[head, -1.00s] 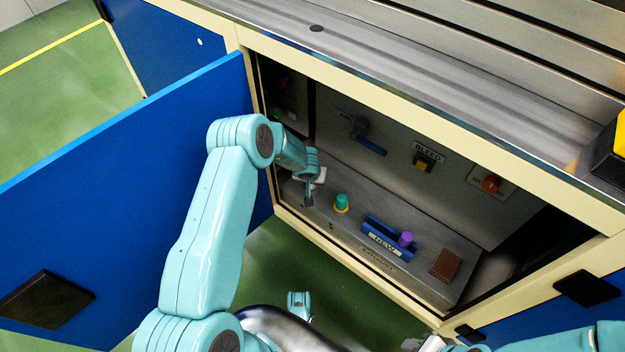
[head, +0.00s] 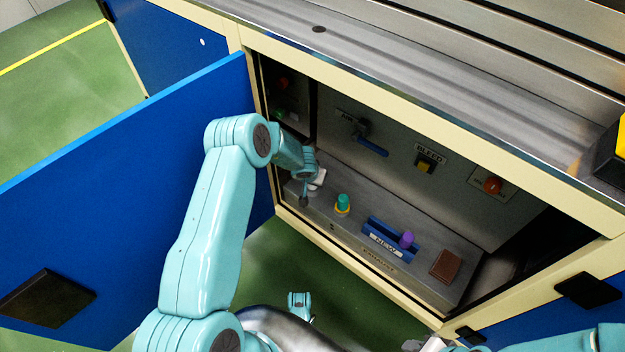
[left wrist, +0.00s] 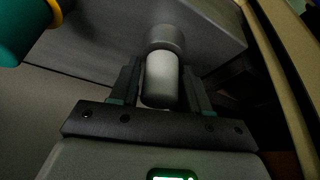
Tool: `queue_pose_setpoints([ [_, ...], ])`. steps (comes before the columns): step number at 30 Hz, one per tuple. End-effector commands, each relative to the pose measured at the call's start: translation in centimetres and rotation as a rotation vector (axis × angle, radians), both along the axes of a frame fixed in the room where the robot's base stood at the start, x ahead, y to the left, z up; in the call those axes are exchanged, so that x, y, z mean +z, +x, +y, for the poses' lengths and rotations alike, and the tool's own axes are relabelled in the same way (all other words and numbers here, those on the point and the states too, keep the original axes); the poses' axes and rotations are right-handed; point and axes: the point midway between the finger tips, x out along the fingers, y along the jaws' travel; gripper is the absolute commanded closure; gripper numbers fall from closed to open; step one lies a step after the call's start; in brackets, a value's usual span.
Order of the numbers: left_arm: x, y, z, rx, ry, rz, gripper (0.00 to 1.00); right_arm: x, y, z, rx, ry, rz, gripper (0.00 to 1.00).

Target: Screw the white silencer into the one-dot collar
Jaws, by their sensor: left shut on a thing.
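In the left wrist view the white silencer (left wrist: 161,72) is a pale cylinder between the two fingers of my left gripper (left wrist: 162,95), which is shut on it. The silencer's far end meets a grey round collar (left wrist: 165,38) on the grey block; I cannot tell how deep it sits. No dot mark shows on this collar. In the head view my left gripper (head: 305,196) points down at the left end of the ledge inside the cabinet, and hides the silencer and collar. Part of my right gripper (head: 428,345) shows at the bottom edge, its fingers cut off.
A teal silencer (head: 343,201) stands in a yellow-ringed collar right of my left gripper. Farther right are a blue NEW tray (head: 377,240) with a purple piece (head: 407,239) and a brown block (head: 446,265). The AIR lever (head: 372,147) is behind. The open blue door (head: 120,190) is left.

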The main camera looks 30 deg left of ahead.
Motion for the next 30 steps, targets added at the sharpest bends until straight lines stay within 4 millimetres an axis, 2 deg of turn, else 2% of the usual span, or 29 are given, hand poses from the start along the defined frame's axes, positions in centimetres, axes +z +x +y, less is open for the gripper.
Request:
queue_pose_setpoints([
  [9,0.04,0.25,-0.56,-0.194,-0.007,-0.007,0.75,-0.02,0.0,0.0,0.0,0.0,0.0,0.57],
  [19,0.03,0.3,-0.69,-0.229,-0.004,-0.009,0.75,-0.03,0.0,0.0,0.0,0.0,0.0,0.57],
  [20,0.03,0.29,-0.7,-0.229,-0.004,-0.009,0.5,-0.03,0.0,0.0,0.0,0.0,0.0,0.57],
  [21,0.03,0.3,-0.71,-0.229,-0.004,-0.009,0.47,-0.03,0.0,0.0,0.0,0.0,0.0,0.57],
  [30,-0.01,0.15,-0.51,-0.225,-0.004,-0.005,0.47,-0.02,0.0,0.0,0.0,0.0,0.0,0.57],
])
